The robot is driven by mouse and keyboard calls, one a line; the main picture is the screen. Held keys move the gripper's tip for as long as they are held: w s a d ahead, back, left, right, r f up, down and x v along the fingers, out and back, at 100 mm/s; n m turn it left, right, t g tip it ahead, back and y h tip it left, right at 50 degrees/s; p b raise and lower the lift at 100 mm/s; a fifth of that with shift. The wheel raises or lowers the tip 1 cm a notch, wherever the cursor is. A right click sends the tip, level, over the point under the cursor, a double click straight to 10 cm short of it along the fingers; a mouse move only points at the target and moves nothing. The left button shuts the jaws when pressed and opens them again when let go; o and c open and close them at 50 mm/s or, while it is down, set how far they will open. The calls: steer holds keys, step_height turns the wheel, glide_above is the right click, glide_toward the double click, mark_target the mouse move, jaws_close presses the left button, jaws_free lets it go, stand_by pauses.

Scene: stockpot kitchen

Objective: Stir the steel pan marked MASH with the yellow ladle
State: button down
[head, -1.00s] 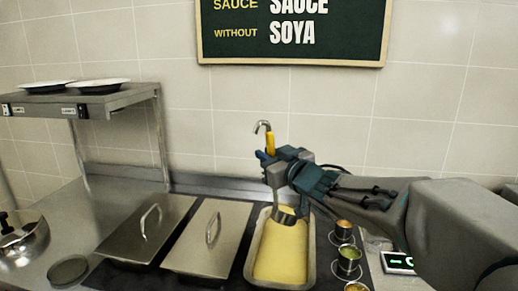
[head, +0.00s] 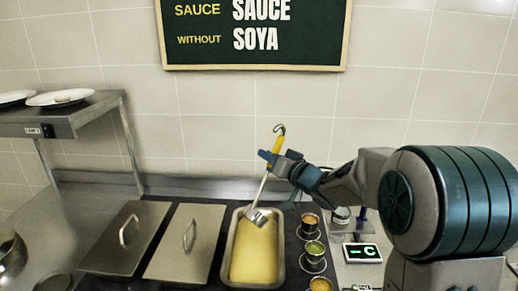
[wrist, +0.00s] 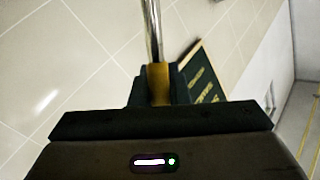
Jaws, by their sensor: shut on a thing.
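The yellow ladle (head: 273,159) has a hooked steel top, a yellow grip and a steel shaft. My gripper (head: 272,160) is shut on its yellow grip; the grip also shows between the jaws in the wrist view (wrist: 159,84). The ladle leans, with its bowl (head: 254,217) down to the left at the far end of an open steel pan (head: 227,262) of yellow mash (head: 254,252). I cannot tell whether the bowl touches the mash. No MASH marking is legible on the pan.
Two lidded steel pans, one with a near lid (head: 185,243) and one with a far-left lid (head: 125,238), stand left of the open pan. Small sauce cups (head: 313,251) and a scale with a green display (head: 361,253) are on the right. A plate shelf (head: 60,115) stands at left.

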steer(key=w+d+f+m+p, duration=0.9)
steer(key=d+f+m+p, duration=0.1)
steer(key=f+m, duration=0.1)
steer(key=shift+w+d, duration=0.35)
steer(key=shift+r, duration=0.1)
stand_by(1.6)
steer(key=shift+d, duration=0.1)
step_height(320, 180, down, 10)
steer(key=w+d+m, duration=0.1)
steer(key=m, duration=0.5)
steer(key=shift+w+d+r, duration=0.15)
steer(key=shift+d, duration=0.05)
steer(key=shift+r, duration=0.1)
stand_by(1.1)
